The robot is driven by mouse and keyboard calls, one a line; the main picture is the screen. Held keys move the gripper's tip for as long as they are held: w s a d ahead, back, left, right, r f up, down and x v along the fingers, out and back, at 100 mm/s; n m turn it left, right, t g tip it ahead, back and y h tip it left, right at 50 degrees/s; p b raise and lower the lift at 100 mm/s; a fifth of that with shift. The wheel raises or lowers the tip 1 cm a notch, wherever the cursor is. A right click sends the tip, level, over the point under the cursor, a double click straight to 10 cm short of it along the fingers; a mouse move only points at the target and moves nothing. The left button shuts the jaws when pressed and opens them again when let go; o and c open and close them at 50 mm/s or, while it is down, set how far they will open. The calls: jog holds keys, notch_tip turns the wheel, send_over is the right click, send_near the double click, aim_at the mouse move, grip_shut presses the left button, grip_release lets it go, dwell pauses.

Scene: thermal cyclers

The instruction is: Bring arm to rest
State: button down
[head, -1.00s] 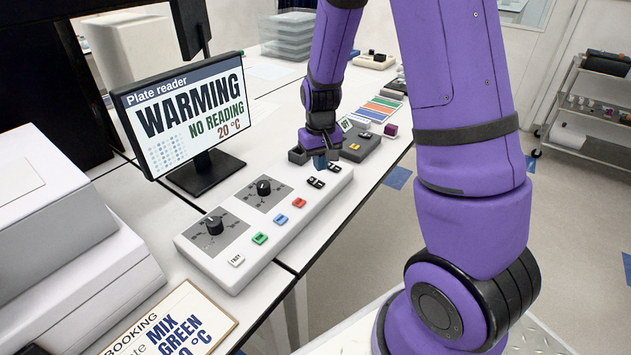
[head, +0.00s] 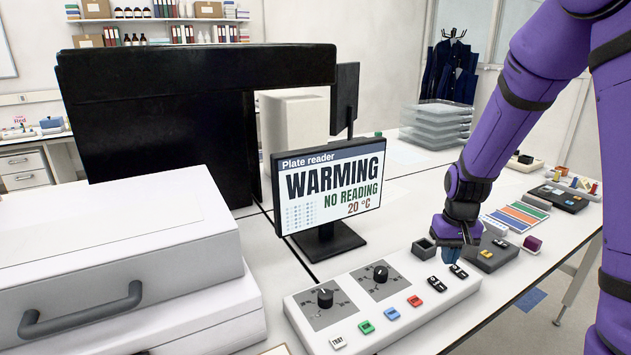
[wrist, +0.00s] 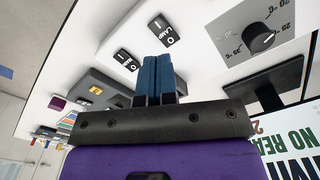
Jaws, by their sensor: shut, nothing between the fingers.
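My purple arm reaches in from the right in the head view. My gripper (head: 452,255) points down just above the far end of the white control panel (head: 385,308). In the wrist view the gripper's blue fingers (wrist: 154,80) are together with nothing between them. The panel's black rocker switches (wrist: 142,45) lie just beyond the fingertips in that view. I cannot tell whether the fingertips touch the panel.
The plate reader screen (head: 331,190) reads "WARMING, NO READING, 20 °C" and stands behind the panel. A grey box with a yellow switch (head: 490,256) sits beside my gripper. White instrument cases (head: 120,235) fill the left. Clear stacked trays (head: 437,122) stand farther back.

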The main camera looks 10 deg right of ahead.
jog(key=s+a+r+t, duration=0.2)
jog(key=s+a+r, duration=0.1)
jog(key=s+r, duration=0.8)
jog(key=s+a+r+n+t, duration=0.1)
jog(key=s+a+r+t, duration=0.2)
jog(key=s+r, duration=0.9)
jog(key=shift+s+a+r+n, duration=0.2)
jog(key=shift+s+r+n, duration=0.1)
jog(key=shift+r, duration=0.3)
